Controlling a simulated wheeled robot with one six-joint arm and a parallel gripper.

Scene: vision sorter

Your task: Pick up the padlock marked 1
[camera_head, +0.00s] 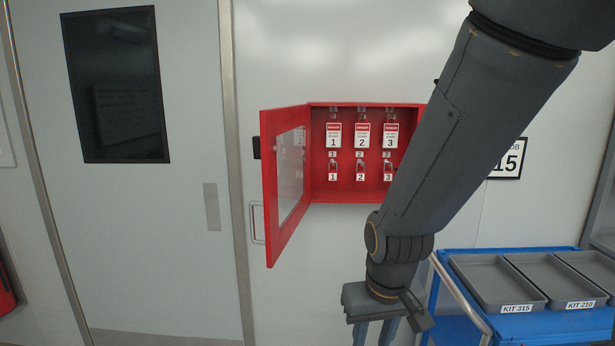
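The padlock marked 1 (332,167) is small and red and hangs at the left of the lower row inside the open red wall cabinet (352,199). A white label with 1 is below it. The padlocks marked 2 (360,167) and 3 (388,167) hang to its right. My gripper (375,335) points down at the bottom of the view, well below the cabinet and apart from it. Its two blue-grey fingers stand apart with nothing seen between them. The fingertips are near or past the lower picture edge.
The cabinet's glazed door (273,225) stands open to the left. White danger tags numbered 1 (333,135), 2 and 3 hang above the padlocks. A blue cart (545,325) with grey kit trays (487,281) stands at lower right. My arm covers the cabinet's right side.

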